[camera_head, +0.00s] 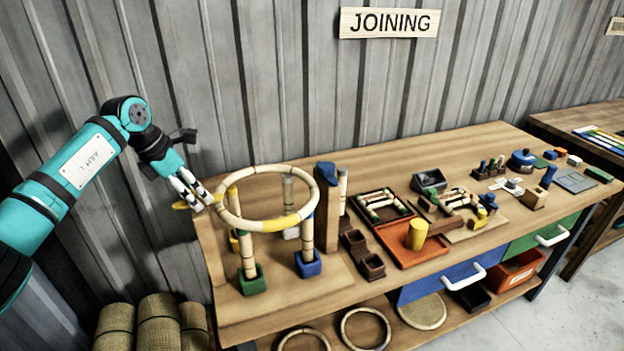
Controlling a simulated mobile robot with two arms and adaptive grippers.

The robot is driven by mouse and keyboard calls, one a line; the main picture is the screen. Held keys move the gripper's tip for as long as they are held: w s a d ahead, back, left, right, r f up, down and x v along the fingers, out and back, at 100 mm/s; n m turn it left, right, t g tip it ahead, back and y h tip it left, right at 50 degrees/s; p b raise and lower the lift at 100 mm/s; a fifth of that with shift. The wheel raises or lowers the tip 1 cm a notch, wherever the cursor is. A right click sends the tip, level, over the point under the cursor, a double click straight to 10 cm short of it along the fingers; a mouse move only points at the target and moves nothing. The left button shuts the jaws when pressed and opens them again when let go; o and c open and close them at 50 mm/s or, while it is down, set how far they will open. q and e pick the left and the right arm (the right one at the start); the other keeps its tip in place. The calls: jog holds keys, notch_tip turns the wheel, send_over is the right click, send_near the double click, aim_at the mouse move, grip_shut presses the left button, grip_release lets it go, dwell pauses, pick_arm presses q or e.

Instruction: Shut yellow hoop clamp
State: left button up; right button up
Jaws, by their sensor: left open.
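A pale rattan hoop (222,206) lies level on several upright posts at the left end of the bench. A yellow piece (181,205), which looks like the yellow clamp's lever, sticks out to the left of the hoop's left edge. Its joint with the hoop is hidden behind my fingers. My left gripper (197,203) is open, with its fingertips close to the yellow piece and the hoop's left rim; I cannot tell if they touch. A yellow band (284,223) marks the hoop's front right. My right gripper is out of view.
The posts stand in a green block (252,281), a blue block (308,264) and a yellow block (233,241). A brown wooden post with a blue top (326,215) rises right of the hoop. Trays and small parts fill the bench (480,142) further right.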

pick_arm(q)
jog(key=n+t+y, duration=0.1)
jog(key=n, duration=0.3)
jog(key=shift+d, duration=0.1)
jog(key=shift+s+r+n+t+y+p, duration=0.1)
jog(key=shift+n+t+y+p, duration=0.3)
jog(key=shift+n, duration=0.8)
jog(key=shift+d+r+n+y+p, duration=0.1)
jog(key=shift+n+y+p, duration=0.4)
jog(key=shift+n, duration=0.6)
jog(key=shift+s+r+n+y, duration=0.1)
jog(key=shift+r+n+y, duration=0.25)
jog(key=shift+n, duration=0.55)
jog(key=s+d+b+v, duration=0.1)
jog(key=b+v, duration=0.4)
jog(key=v, duration=1.2)
jog(key=d+f+m+h, duration=0.3)
jog(key=d+f+h, duration=0.4)
jog(key=d, duration=0.6)
jog(key=s+d+h, duration=0.3)
jog(key=d+h, duration=0.1)
jog(key=d, duration=0.1)
jog(key=s+d+r+g+h, duration=0.1)
jog(key=s+d+h, duration=0.1)
jog(key=d+h, duration=0.3)
jog(key=shift+s+d+g+p, duration=0.3)
jog(key=shift+s+d, duration=0.1)
jog(key=shift+d, duration=0.25)
